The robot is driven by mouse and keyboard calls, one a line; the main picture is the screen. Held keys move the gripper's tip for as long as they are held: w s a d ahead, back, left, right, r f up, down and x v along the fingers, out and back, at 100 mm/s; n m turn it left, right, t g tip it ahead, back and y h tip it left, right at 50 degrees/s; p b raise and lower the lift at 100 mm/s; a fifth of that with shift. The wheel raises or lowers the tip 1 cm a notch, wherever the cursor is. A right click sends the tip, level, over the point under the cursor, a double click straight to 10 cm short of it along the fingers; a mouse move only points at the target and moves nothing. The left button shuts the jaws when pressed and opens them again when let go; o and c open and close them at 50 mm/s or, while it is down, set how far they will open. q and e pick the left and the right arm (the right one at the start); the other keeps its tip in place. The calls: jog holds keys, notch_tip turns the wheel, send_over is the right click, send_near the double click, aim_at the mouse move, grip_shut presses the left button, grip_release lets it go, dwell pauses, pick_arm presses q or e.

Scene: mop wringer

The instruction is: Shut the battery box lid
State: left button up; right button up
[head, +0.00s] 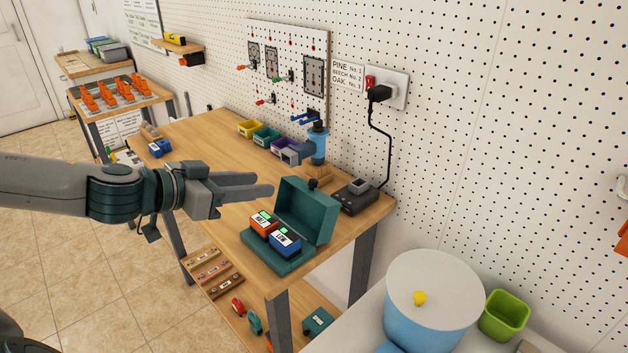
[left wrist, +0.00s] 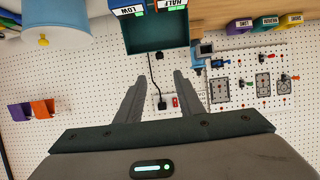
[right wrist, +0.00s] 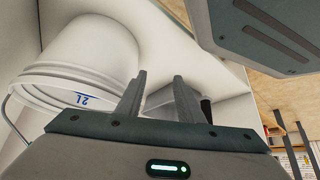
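The green battery box (head: 268,262) stands on the workbench near its right end. Its lid (head: 308,212) is open and stands up on the wall side. An orange battery (head: 264,223) and a blue battery (head: 285,242) sit in the box. My left gripper (head: 268,186) is beside and left of the raised lid, with its fingers parted and nothing between them. In the left wrist view the lid (left wrist: 158,38) shows upside down beyond the open fingers (left wrist: 157,85). My right gripper (right wrist: 162,82) shows only in the right wrist view, open and empty.
A black charger (head: 358,196) with a cord to the wall socket is right of the lid. A blue clamp (head: 318,145) and small bins (head: 266,136) stand behind. A white-topped blue drum (head: 432,290) is at front right. The bench left of my gripper is mostly clear.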

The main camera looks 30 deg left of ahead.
aim_at(311, 181)
pick_arm(q)
jog(key=shift+w+d, duration=0.1)
jog(key=shift+w, duration=0.05)
